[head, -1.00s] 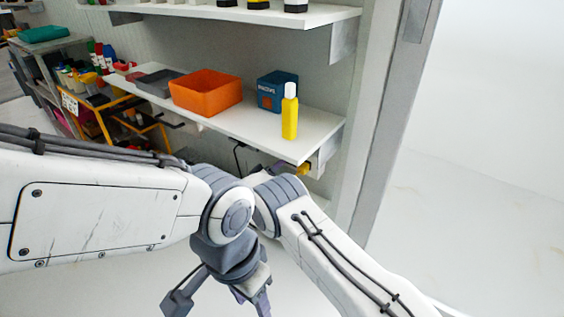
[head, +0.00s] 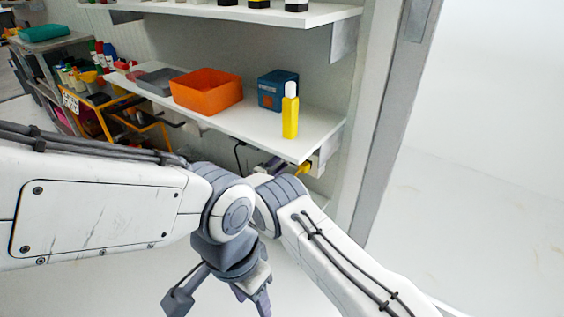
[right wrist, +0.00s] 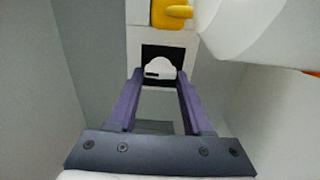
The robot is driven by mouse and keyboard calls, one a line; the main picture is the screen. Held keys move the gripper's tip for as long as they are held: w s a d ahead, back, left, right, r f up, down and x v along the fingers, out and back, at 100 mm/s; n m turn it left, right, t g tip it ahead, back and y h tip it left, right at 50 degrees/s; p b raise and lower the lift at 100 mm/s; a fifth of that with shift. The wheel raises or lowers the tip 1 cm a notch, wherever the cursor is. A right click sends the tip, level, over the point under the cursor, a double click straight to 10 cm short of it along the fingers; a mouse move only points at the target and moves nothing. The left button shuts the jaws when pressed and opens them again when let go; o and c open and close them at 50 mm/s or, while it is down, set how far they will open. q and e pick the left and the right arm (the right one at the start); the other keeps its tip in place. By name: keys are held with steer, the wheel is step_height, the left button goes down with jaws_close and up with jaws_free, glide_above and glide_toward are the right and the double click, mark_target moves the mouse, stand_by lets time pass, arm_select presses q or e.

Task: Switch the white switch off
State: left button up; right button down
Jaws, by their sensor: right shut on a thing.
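The white switch (right wrist: 160,68) sits on a black square plate in a white panel, in the right wrist view. It has a dark slot on its front left. My right gripper (right wrist: 159,75) has its two purple fingers on either side of the switch and is shut on it.
A yellow knob (right wrist: 172,13) sits just above the switch. A large white rounded body (right wrist: 245,25) stands at upper right. The shelf (head: 250,133) holds an orange bin (head: 206,95), a blue box (head: 272,88) and a yellow bottle (head: 290,115). Floor at right is clear.

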steer(key=shift+s+a+f, duration=0.1)
steer(key=shift+a+f, duration=0.05)
steer(key=shift+c, duration=1.6)
jaws_free()
